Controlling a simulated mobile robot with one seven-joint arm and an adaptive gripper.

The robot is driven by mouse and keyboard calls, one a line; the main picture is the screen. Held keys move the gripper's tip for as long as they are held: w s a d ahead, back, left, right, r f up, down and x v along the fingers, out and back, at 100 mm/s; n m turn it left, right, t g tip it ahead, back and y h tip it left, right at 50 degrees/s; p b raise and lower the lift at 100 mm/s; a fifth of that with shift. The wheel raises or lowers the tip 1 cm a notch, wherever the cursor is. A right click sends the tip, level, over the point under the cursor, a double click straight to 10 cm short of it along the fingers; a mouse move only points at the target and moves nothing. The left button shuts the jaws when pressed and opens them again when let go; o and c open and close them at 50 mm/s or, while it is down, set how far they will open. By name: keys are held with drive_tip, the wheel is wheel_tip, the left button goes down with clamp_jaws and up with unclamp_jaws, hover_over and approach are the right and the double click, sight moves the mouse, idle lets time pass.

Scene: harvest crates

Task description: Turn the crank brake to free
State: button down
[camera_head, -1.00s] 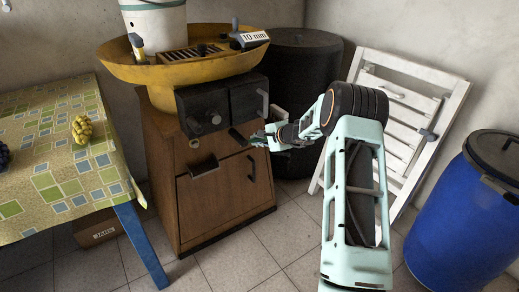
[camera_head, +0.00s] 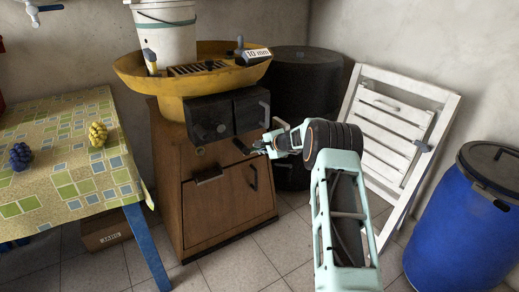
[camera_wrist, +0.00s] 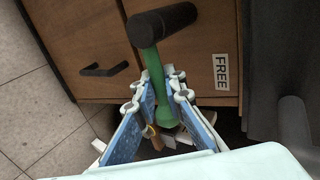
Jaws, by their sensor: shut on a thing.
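The crank brake appears in the wrist view as a green lever (camera_wrist: 155,75) joined to a black cylinder (camera_wrist: 163,24) at its upper end. My gripper (camera_wrist: 168,90) has its two blue-padded fingers on either side of the lever, shut on it. The lever's rounded lower end shows between the fingers. A white FREE label (camera_wrist: 221,72) is on the wooden front, to the right of the lever. In the head view my gripper (camera_head: 261,147) is at the right part of the wooden cabinet's front (camera_head: 222,215), below the black boxes; the lever is mostly hidden there.
A yellow basin (camera_head: 130,72) with a white bucket (camera_head: 165,40) tops the cabinet. A dark drum (camera_head: 310,65) stands behind my arm. A white folding chair (camera_head: 400,120) and blue barrel (camera_head: 455,235) are at right, a covered table (camera_head: 60,165) at left.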

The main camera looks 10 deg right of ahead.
drive_tip(key=shift+d, duration=0.1)
drive_tip(key=c, duration=2)
unclamp_jaws()
drive_tip(key=v, duration=1.2)
drive_tip(key=shift+r, duration=0.1)
